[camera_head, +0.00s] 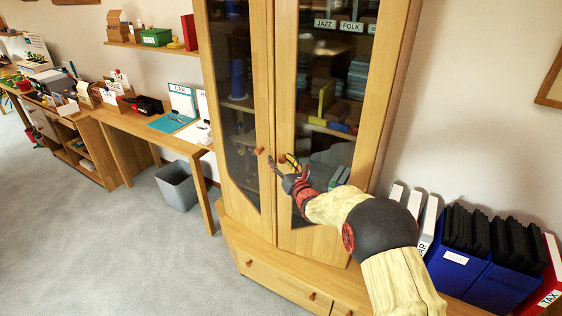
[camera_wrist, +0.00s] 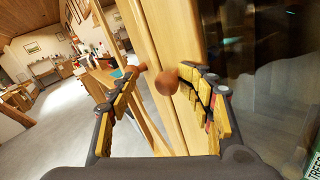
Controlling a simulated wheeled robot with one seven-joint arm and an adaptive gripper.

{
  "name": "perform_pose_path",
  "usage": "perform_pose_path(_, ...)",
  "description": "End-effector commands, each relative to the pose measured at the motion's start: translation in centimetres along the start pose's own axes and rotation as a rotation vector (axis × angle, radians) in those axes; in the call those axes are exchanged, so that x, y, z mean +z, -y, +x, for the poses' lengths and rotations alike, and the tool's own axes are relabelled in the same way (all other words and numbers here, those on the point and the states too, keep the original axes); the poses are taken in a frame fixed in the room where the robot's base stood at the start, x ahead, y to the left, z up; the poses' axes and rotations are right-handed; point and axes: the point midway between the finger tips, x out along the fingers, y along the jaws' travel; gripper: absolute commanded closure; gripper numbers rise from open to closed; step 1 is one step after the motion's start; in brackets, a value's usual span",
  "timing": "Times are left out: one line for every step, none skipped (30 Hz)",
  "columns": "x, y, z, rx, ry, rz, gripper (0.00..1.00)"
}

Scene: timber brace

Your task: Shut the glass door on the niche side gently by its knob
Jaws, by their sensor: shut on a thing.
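A tall wooden cabinet has two glass doors, the left door (camera_head: 238,90) and the right door (camera_head: 345,80), each with a round brown knob. The left door's knob (camera_head: 259,151) stands free, just left of my gripper. My gripper (camera_head: 284,163) is at the right door's knob (camera_head: 282,158). The other knob shows smaller behind, near the left fingertip. Both doors look near the cabinet front; any small gap is hard to tell.
Blue boxes (camera_head: 454,262) and black and red binders stand at the right, close to my arm. A desk (camera_head: 150,125) with a grey bin (camera_head: 178,185) below stands left of the cabinet. Drawers (camera_head: 275,285) lie below the doors. The carpet at left is clear.

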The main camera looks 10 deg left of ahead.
Motion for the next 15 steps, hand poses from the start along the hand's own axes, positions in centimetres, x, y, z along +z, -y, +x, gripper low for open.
perform_pose_path(0.2, -0.2, -0.6, 0.004, 0.002, -0.001, 0.57)
perform_pose_path(0.2, -0.2, -1.0, 0.003, 0.002, -0.001, 0.57)
perform_pose_path(0.1, -0.1, -1.7, 0.002, 0.000, 0.000, 0.57)
perform_pose_path(0.1, -0.1, -2.3, 0.001, 0.001, 0.000, 0.57)
perform_pose_path(0.2, -0.1, -2.9, 0.001, 0.001, 0.000, 0.57)
perform_pose_path(0.1, 0.0, -3.7, 0.000, 0.001, 0.000, 0.57)
perform_pose_path(0.1, 0.0, -4.3, -0.001, -0.001, 0.000, 0.57)
perform_pose_path(0.1, 0.1, -4.9, -0.001, 0.000, 0.000, 0.57)
perform_pose_path(0.1, 0.0, -5.7, -0.001, 0.000, 0.000, 0.57)
perform_pose_path(0.1, 0.1, -6.3, -0.001, -0.001, 0.000, 0.57)
perform_pose_path(0.0, 0.1, -6.9, -0.001, -0.001, 0.001, 0.57)
perform_pose_path(0.1, 0.1, -7.6, -0.001, 0.000, 0.001, 0.57)
perform_pose_path(0.1, 0.1, -8.1, -0.001, 0.000, 0.001, 0.57)
perform_pose_path(0.1, 0.1, -8.6, -0.002, 0.000, 0.001, 0.57)
perform_pose_path(0.0, 0.1, -9.2, -0.002, -0.001, 0.001, 0.57)
